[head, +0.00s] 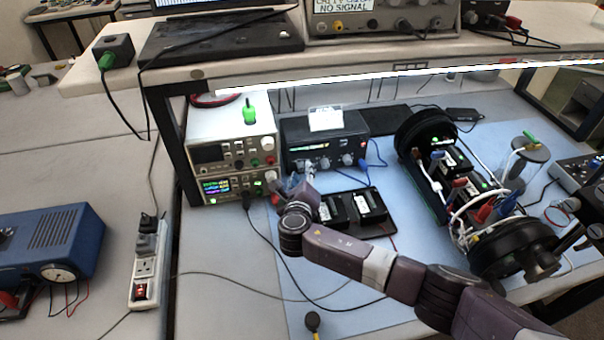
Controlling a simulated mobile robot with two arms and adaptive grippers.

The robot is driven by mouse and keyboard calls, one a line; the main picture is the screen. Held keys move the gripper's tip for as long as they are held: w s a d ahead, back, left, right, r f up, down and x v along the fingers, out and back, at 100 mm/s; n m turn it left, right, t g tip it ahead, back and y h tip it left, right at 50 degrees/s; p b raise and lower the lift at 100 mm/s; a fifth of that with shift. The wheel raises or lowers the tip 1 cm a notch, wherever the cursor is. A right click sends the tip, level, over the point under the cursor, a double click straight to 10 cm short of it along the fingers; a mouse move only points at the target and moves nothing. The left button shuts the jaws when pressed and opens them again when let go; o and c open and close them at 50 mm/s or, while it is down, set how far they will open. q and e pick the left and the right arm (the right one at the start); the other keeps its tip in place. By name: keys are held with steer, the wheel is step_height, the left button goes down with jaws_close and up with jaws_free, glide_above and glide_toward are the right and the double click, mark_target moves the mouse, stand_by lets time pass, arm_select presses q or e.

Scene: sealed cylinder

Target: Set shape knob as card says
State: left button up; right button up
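A dark box-shaped instrument (355,136) stands under the shelf, with a row of knobs (325,163) along its lower front. Their labels are too small to read. A white card (325,119) stands on top of it; its writing cannot be read. My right arm comes in from the lower right, and its gripper (290,184) is just in front of the instrument's lower left corner, close to the leftmost knobs. I cannot tell whether it touches one. Its fingers are small and partly hidden by the wrist. My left gripper is out of view.
Stacked bench instruments (233,150) stand just left of the gripper. A black tray (375,228) with dark modules lies in front. An opened cylinder assembly (455,180) with cables is at the right. The shelf (420,62) overhangs the back. A power strip (147,270) lies at the left.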

steer(key=shift+s, duration=0.1)
steer(key=v, duration=1.1)
steer(key=shift+s+r, duration=0.1)
steer(key=shift+s, duration=0.3)
